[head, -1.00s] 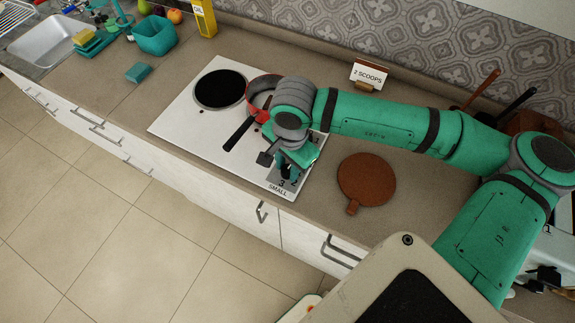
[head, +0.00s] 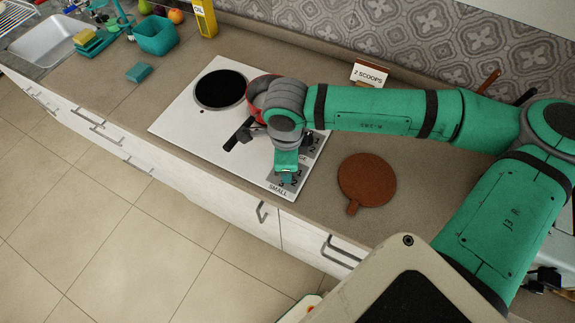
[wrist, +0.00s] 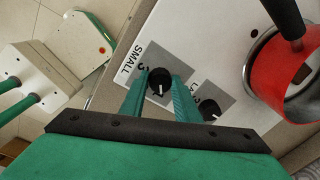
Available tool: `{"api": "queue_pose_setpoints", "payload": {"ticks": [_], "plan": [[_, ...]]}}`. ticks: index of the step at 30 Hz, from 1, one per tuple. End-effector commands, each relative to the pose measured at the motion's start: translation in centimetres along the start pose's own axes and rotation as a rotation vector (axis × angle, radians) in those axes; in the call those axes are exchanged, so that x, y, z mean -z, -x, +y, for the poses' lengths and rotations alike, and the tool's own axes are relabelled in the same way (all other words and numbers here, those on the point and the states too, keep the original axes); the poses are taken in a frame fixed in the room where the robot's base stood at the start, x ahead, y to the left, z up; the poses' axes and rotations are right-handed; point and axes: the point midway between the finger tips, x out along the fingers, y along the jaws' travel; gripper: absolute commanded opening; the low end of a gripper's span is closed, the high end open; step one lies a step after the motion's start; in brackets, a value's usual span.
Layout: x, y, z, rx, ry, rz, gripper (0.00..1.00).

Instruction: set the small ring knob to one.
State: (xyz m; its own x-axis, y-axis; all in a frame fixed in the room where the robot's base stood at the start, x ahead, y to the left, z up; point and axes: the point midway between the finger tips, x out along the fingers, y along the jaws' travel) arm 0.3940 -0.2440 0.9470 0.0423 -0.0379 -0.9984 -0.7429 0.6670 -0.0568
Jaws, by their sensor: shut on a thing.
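The small ring knob (wrist: 159,78) is a round black knob with a white pointer mark, on a grey plate beside the word SMALL. In the wrist view its pointer faces down the picture. My gripper (wrist: 160,88) is shut on this knob, with one green finger on each side. The fingers cover part of the dial's numbers, so I cannot tell which one the pointer meets. In the head view my gripper (head: 286,172) is over the front right corner of the white cooktop (head: 180,118) and hides the knob.
A second black knob (wrist: 208,108) is just right of my gripper. A red pan (wrist: 265,80) with a black handle stands close by on the cooktop. A round brown board (head: 367,180) lies to the right on the counter. A "2 SCOOPS" sign (head: 369,73) stands behind.

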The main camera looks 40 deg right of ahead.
Motion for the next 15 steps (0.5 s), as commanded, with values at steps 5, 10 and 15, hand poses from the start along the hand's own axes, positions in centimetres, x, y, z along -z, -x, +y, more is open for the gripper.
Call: {"api": "queue_pose_setpoints", "payload": {"ticks": [5,10,15], "plan": [[-0.14,0.05,0.04,-0.001,-0.07,0.001,0.06],[-0.15,0.04,0.03,-0.001,-0.107,0.003,0.06],[-0.17,0.04,0.02,-0.001,-0.118,0.003,0.06]]}}
